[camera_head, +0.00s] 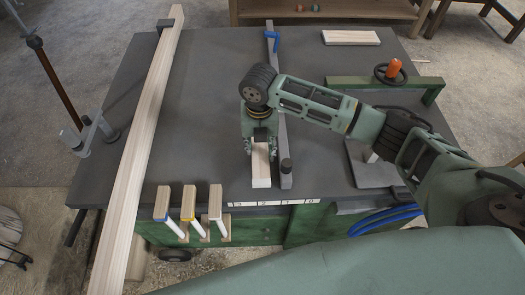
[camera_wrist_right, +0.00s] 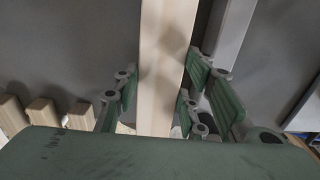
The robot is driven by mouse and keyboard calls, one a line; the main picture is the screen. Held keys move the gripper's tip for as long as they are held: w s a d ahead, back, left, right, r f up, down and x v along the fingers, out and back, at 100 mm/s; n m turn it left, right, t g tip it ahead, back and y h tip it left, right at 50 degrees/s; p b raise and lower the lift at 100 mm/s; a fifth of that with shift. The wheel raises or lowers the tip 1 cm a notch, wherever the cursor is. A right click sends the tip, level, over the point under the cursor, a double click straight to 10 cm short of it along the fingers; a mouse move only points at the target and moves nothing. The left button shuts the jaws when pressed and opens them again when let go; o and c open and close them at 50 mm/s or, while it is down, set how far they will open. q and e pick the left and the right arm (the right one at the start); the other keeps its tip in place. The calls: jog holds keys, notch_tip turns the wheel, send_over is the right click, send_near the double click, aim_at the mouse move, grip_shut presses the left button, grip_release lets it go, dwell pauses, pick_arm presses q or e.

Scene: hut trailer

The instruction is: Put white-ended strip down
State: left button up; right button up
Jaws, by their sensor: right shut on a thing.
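My right gripper (camera_head: 262,143) points down over the dark bench and is shut on a pale wooden strip (camera_head: 261,173). The strip's near end sticks out towards the bench's front edge; whether that end is painted white is not clear. In the right wrist view the strip (camera_wrist_right: 165,65) runs lengthwise between the green fingers (camera_wrist_right: 160,100). Its far part is hidden under my gripper and wrist in the head view. I cannot tell whether it touches the bench top. My left gripper is not in view.
A grey metal bar (camera_head: 285,150) with a blue clamp (camera_head: 272,40) lies just right of the strip. A long timber (camera_head: 140,150) crosses the bench's left. Three wooden-headed tools (camera_head: 189,203) hang at the front edge. A short board (camera_head: 350,37) lies at the back. The bench between is bare.

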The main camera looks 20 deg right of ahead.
aim_at(260, 149)
notch_tip(260, 149, down, 3)
jog(key=shift+s+p, duration=0.15)
jog(key=shift+p, duration=0.15)
jog(key=shift+f, duration=0.4)
jog(key=shift+f, duration=0.15)
jog(key=o, duration=0.9)
jog(key=shift+r, duration=0.3)
notch_tip(260, 149, up, 12)
jog(key=shift+f+b, duration=0.1)
jog(key=shift+b, duration=0.65)
